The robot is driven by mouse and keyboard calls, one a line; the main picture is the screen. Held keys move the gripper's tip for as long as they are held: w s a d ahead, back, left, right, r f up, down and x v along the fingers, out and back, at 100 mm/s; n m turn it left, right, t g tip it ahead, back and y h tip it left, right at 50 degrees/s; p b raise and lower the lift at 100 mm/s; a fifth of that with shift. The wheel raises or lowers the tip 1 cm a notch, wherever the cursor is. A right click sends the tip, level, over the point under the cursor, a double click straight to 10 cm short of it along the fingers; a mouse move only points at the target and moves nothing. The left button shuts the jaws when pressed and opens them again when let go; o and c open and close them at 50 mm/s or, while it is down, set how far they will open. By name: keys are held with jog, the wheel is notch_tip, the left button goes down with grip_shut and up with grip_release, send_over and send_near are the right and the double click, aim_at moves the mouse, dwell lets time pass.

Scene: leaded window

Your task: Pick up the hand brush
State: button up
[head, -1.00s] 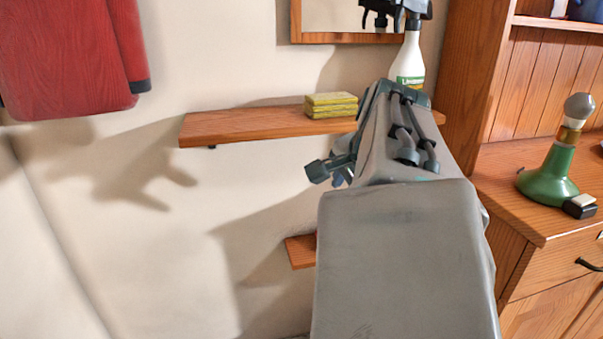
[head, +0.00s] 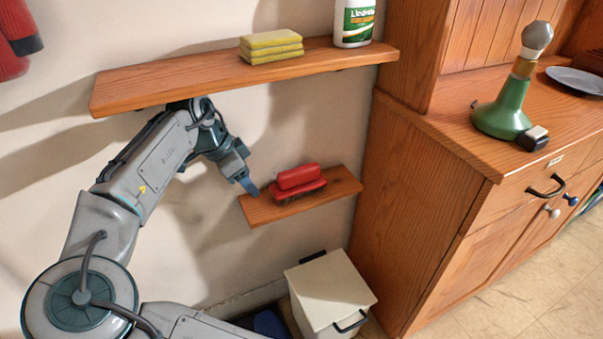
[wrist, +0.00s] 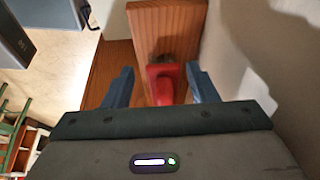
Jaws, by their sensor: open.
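The hand brush (head: 298,182) has a red handle and back with dark bristles. It lies bristles down on the small lower wooden shelf (head: 262,208). My gripper (head: 250,187) is at the left end of that shelf, just left of the brush and apart from it. In the wrist view the red brush (wrist: 163,84) shows between the two blue fingers of my gripper (wrist: 160,71), which are open. The brush's near end is partly hidden by the gripper body there.
A longer upper shelf (head: 170,82) runs above my arm, with yellow sponges (head: 271,47) and a white bottle (head: 354,22). A wooden cabinet (head: 440,190) stands close on the right, bearing a green lamp (head: 503,108). A white bin (head: 330,290) is below.

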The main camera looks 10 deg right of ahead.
aim_at(298, 169)
jog(key=d, duration=0.3)
jog(key=w+d+b, duration=0.1)
jog(key=d, duration=0.2)
jog(key=w+d+b, duration=0.1)
jog(key=d, duration=0.1)
jog(key=shift+w+d, duration=0.1)
jog(key=shift+d, duration=0.3)
jog(key=d, duration=0.2)
jog(key=d+b, duration=0.1)
jog(key=shift+w+d+f, duration=0.1)
jog(key=shift+w+d, duration=0.25)
jog(key=shift+x, duration=0.8)
jog(key=shift+f+b, duration=0.3)
jog(key=shift+f, duration=0.25)
jog(key=shift+f+b, duration=0.25)
jog(key=shift+b, duration=0.2)
jog(key=c, duration=1.1)
